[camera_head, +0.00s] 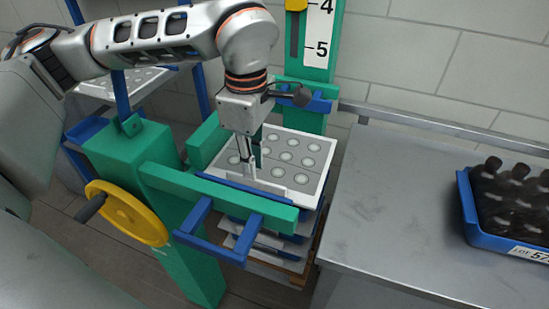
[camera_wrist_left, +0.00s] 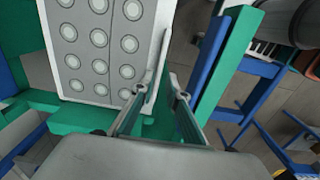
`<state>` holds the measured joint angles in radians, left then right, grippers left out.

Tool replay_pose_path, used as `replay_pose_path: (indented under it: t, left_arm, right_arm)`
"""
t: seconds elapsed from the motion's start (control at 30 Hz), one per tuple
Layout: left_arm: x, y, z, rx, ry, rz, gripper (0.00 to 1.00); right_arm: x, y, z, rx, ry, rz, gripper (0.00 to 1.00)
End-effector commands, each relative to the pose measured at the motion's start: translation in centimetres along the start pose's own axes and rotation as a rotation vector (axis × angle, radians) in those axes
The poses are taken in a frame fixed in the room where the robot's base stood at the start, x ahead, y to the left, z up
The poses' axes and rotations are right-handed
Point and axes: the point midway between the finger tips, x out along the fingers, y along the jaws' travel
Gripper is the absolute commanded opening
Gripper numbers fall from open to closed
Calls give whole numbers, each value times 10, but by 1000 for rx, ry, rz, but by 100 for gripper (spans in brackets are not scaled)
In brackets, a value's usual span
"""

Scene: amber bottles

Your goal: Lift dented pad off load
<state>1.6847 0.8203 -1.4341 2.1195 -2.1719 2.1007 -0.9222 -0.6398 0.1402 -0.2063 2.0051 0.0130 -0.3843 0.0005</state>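A pale grey pad (camera_head: 290,149) with rows of round dimples lies on top of a stack inside a green frame. It fills the upper left of the left wrist view (camera_wrist_left: 98,78). I cannot make out a dent. My left gripper (camera_head: 252,178) points down at the pad's near left edge. In the left wrist view its two fingers (camera_wrist_left: 168,78) are apart with a narrow gap, one over the pad's rim and one just outside it. Nothing shows clamped between them. Whether they touch the pad is unclear. My right gripper is not in view.
Green beams (camera_head: 225,196) with blue bars surround the stack, and a yellow handwheel (camera_head: 126,213) is at left. A scale post (camera_head: 312,60) rises behind. A steel table (camera_head: 400,215) at right bears a blue crate (camera_head: 466,205) of dark bottles (camera_head: 505,190); its left part is clear.

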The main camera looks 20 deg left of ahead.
Motion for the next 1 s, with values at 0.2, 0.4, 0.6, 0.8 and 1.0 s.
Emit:
replay_pose_path:
  t: [0.2,0.4,0.6,0.8,1.0]
  left_arm:
    - [30,-2,6,2,0,-7,15]
    - [51,-1,7,0,0,-3,15]
    - [54,-1,7,0,-1,-2,15]
    - [54,-1,7,0,-1,-2,0]
    - [54,-1,7,0,-1,-1,0]
  right_arm:
    - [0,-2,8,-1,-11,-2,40]
    - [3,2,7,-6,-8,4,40]
    - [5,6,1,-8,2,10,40]
    - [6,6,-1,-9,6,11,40]
    - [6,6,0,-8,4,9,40]
